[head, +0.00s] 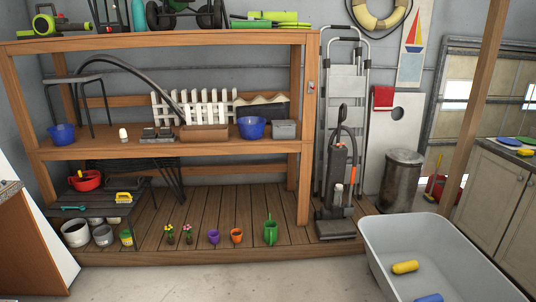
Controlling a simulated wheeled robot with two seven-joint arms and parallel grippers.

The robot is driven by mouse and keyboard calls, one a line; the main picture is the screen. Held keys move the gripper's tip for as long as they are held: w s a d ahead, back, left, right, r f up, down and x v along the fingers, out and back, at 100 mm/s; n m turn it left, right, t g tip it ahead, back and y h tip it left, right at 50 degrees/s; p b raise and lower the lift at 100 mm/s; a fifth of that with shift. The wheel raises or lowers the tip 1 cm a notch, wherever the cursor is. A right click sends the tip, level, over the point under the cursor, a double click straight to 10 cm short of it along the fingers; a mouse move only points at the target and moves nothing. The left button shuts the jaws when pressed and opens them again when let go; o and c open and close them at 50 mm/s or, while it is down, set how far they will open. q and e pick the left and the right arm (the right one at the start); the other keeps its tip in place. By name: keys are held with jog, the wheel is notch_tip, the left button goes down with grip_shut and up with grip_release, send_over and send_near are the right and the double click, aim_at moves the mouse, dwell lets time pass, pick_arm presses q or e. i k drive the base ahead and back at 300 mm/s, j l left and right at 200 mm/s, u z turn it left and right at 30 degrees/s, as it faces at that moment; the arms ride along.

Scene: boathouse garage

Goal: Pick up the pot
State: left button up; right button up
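Several things in the head view could be the pot. A small purple pot (214,237) and a small orange pot (236,236) stand upright near the front edge of the wooden deck. A white pot (75,233) and a grey pot (103,236) stand on the deck at the far left. I cannot tell which one is meant. Neither of my grippers is in view.
A green watering can (271,231) stands right of the orange pot, and two small potted flowers (187,233) stand left of the purple one. A vacuum cleaner (337,190) and a grey tub (425,245) are at right. The concrete floor (240,283) in front is clear.

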aim_at(236, 233)
jog(key=i, duration=1.65)
